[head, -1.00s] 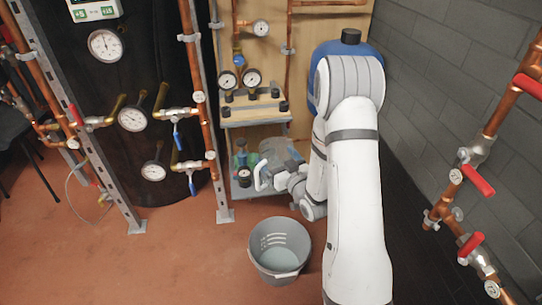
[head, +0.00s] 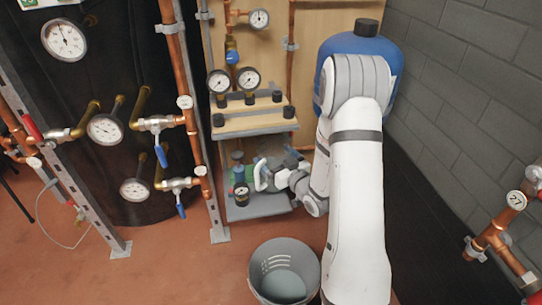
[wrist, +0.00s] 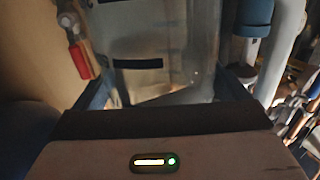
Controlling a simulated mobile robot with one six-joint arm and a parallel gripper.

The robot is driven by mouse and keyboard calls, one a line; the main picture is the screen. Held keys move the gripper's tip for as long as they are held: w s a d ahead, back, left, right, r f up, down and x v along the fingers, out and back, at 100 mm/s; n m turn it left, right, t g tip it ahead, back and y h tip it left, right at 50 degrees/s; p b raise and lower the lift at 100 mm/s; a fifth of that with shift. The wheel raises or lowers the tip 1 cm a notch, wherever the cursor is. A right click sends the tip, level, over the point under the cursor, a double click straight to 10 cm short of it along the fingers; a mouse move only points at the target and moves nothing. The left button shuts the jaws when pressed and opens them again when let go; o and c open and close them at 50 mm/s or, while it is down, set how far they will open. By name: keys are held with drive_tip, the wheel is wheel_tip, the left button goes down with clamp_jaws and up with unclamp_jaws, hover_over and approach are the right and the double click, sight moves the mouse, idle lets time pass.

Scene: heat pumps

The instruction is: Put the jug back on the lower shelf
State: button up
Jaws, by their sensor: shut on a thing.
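My gripper (head: 275,172) is at the lower shelf (head: 258,208) of the rack in the head view. In the wrist view the clear jug (wrist: 150,75) with dark marks fills the space between the fingers of my gripper (wrist: 165,92). The jug looks about upright, inside the space below the upper shelf. My wrist hides part of it, and I cannot tell whether its base touches the lower shelf.
A device with a dial gauge (head: 240,190) stands on the lower shelf, close left of the jug. The upper shelf (head: 250,124) with gauges is above. A grey bucket (head: 284,270) stands on the floor in front. A blue tank (head: 345,45) is behind my arm.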

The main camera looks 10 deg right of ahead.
drive_tip(key=f+b, duration=0.2)
drive_tip(key=f, duration=0.3)
drive_tip(key=shift+a+f+b, duration=0.1)
drive_tip(key=shift+a+b, duration=0.2)
drive_tip(key=shift+b, duration=0.1)
drive_tip(key=shift+f, duration=0.65)
drive_tip(key=shift+f, duration=0.6)
drive_tip(key=o, duration=1.5)
